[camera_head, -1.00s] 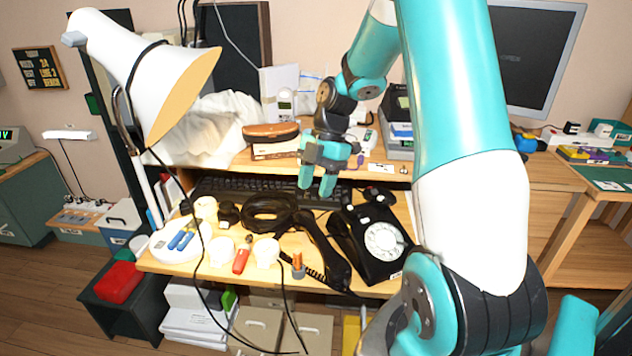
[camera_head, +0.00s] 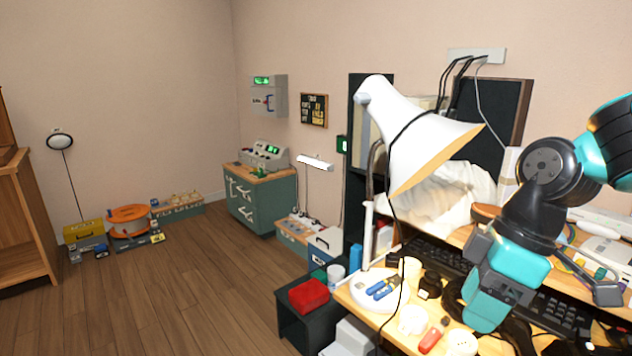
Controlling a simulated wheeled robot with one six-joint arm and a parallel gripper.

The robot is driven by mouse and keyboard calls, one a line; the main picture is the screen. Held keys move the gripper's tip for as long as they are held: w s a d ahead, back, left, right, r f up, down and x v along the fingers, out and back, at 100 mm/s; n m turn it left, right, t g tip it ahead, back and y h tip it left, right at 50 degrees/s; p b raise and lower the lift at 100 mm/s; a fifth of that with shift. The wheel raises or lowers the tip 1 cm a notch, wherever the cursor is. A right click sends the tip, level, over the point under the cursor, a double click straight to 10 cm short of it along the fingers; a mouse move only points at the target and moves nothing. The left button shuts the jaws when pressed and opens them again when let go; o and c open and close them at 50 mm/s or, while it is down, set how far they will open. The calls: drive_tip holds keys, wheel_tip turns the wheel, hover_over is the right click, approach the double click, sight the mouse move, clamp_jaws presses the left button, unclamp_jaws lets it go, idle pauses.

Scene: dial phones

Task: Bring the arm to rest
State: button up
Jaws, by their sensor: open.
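My arm comes in from the right edge of the head view, with black joints and teal links. My gripper (camera_head: 484,312) hangs fingers-down over the left part of the cluttered desk (camera_head: 345,297), in front of the black keyboard (camera_head: 437,256). Its teal fingers overlap from this angle, and I see nothing held between them. The gripper looks clear of the desk top, but the exact gap cannot be told. The black dial phone's body is not visible in this view.
A white desk lamp (camera_head: 408,137) leans left of my arm, its cable hanging down. A white round dish with blue tools (camera_head: 366,296), white bulbs and a red item (camera_head: 430,339) lie near the gripper. A red box (camera_head: 309,295) sits lower left.

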drive_tip(key=s+a+r+m, duration=0.2)
drive_tip(key=s+a+m, duration=0.4)
drive_tip(key=s, duration=0.4)
wheel_tip(320, 180, up, 12)
drive_tip(key=a+p, duration=0.1)
drive_tip(key=p, duration=1.1)
drive_tip(key=shift+s+a+n, duration=0.2)
drive_tip(key=shift+n, duration=0.2)
